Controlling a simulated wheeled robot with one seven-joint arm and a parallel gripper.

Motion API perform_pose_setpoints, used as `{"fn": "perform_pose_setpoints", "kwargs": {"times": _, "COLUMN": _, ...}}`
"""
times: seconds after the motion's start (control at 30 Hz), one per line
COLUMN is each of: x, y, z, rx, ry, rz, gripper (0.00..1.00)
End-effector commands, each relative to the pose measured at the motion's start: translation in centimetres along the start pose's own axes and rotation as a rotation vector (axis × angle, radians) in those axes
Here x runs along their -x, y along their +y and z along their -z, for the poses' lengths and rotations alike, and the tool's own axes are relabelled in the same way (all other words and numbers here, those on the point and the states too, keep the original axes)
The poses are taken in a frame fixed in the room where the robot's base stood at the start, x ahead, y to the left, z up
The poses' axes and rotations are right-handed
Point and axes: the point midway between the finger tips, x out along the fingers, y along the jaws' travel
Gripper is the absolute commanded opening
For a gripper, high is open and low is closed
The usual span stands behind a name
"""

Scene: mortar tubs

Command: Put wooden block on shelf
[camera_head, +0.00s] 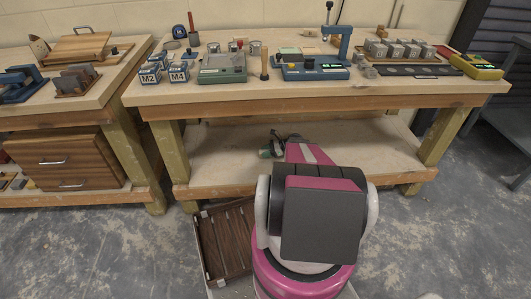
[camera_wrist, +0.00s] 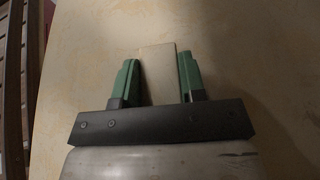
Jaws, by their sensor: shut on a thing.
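My gripper (camera_wrist: 157,62) is shut on a pale, flat-sided wooden block (camera_wrist: 158,76), which sits between its two green fingers in the wrist view. In the head view my gripper (camera_head: 268,150) is over the lower shelf (camera_head: 370,150) of the workbench, left of its middle. The pale shelf surface (camera_wrist: 245,75) fills most of the wrist view beyond the block. The block cannot be made out in the head view. Whether it touches the shelf cannot be told.
The bench top (camera_head: 300,92) above holds meters, weights and tools. A brown slatted crate (camera_head: 228,240) stands on the floor in front of the shelf, left of my arm. A wooden drawer unit (camera_head: 65,163) stands under the left bench. The lower shelf looks clear on the right.

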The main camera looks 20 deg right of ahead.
Motion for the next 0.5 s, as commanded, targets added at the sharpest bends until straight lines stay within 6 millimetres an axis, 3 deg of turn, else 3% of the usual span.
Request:
{"fn": "perform_pose_setpoints", "kwargs": {"times": 0.03, "x": -0.05, "y": -0.02, "z": 0.13, "rx": 0.0, "ry": 0.0, "rz": 0.0, "gripper": 0.41}}
{"fn": "perform_pose_setpoints", "kwargs": {"times": 0.1, "x": -0.03, "y": -0.01, "z": 0.08, "rx": 0.0, "ry": 0.0, "rz": 0.0, "gripper": 0.63}}
{"fn": "perform_pose_setpoints", "kwargs": {"times": 0.5, "x": 0.49, "y": -0.02, "z": -0.17, "rx": 0.0, "ry": 0.0, "rz": 0.001, "gripper": 0.63}}
